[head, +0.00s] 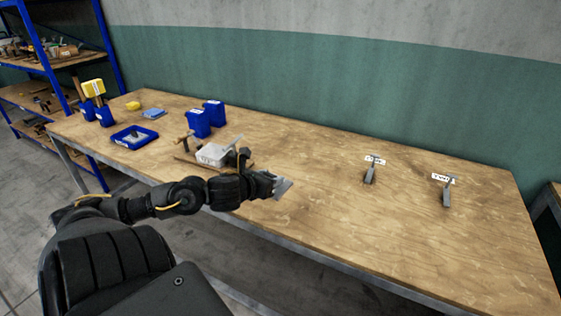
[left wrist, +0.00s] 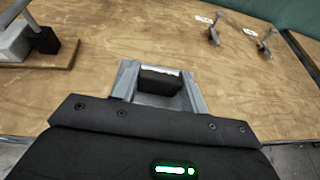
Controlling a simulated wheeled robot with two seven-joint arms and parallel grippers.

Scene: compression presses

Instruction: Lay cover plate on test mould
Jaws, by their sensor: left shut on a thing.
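My left gripper (head: 274,184) is shut on a thin grey metal plate, the cover plate (head: 283,188), and holds it over the bench's middle, near the front edge. In the left wrist view the plate (left wrist: 196,93) shows as grey metal on both sides of a black block-like part at the gripper. A pale grey-white block (head: 212,154), which looks like the test mould, sits on a wooden board left of the gripper, partly behind my arm. The plate is apart from it. A corner of the block also shows in the left wrist view (left wrist: 14,42). My right gripper is not in view.
Two grey lever-like tools (head: 369,173) (head: 447,193) with white labels stand at the right. Blue bins (head: 199,123), a blue tray (head: 135,137) and yellow items (head: 133,105) are at the back left. The bench (head: 330,225) is clear between the gripper and the tools.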

